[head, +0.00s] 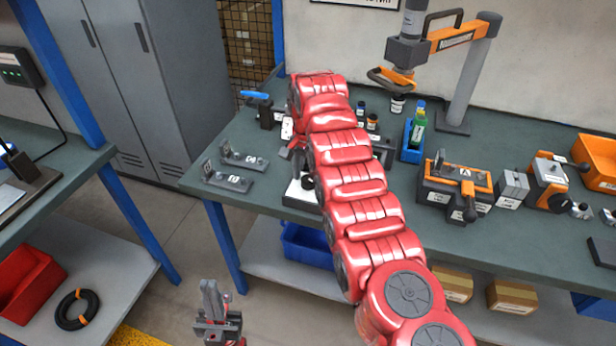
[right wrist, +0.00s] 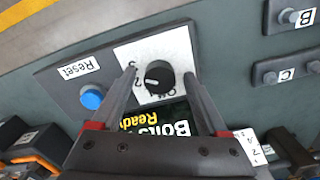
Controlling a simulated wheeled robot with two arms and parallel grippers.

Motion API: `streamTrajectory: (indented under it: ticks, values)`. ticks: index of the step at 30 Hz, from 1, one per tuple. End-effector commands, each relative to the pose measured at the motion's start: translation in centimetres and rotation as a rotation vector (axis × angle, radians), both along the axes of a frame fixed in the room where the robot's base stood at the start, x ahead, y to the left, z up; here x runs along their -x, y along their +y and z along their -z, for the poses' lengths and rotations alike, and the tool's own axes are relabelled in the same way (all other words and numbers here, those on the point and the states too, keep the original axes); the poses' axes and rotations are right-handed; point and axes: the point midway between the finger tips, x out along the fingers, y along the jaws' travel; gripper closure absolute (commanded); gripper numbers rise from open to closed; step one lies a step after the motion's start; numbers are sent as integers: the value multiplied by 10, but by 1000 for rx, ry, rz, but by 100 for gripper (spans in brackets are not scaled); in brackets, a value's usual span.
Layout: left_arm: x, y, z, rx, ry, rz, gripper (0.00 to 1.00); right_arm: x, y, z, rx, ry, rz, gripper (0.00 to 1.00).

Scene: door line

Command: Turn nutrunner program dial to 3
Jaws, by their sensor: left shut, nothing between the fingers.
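The program dial (right wrist: 159,76) is a black round knob on a white plate (right wrist: 176,47) with printed marks. A small pale mark shows on its lower-left side, but I cannot tell surely which position it points to. My right gripper (right wrist: 162,78) is open, with one finger on each side of the dial; contact is unclear. In the head view my red right arm hides most of that gripper and part of the nutrunner controller (head: 298,196). My left gripper (head: 212,300) is shut and empty, low in front of the bench, away from the dial.
A blue Reset button (right wrist: 92,97) sits left of the dial, and a partly covered display (right wrist: 178,122) lies below it. Labelled grey fixtures (head: 230,178) stand on the bench's left part. An orange-and-black tool (head: 455,190) stands right of my arm.

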Motion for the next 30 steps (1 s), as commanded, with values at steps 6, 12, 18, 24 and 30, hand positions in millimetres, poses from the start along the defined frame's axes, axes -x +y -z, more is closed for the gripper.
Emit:
streamTrajectory:
  ticks: [6, 12, 18, 24, 30]
  values:
    - [0, 0, 0, 0, 0, 0, 100, 0, 0, 0, 0, 0, 0, 23]
    - [0, 0, 1, 0, 0, 0, 100, -1, 0, -15, -2, -2, 0, 23]
    - [0, 0, -28, 0, 0, 0, 100, -1, -3, -67, 0, -3, 3, 23]
    - [0, 0, -70, 0, 0, 0, 100, 0, 0, -106, 1, 1, 1, 23]
    - [0, 0, -109, 0, 0, 0, 100, 0, 0, -146, 0, 0, 0, 23]
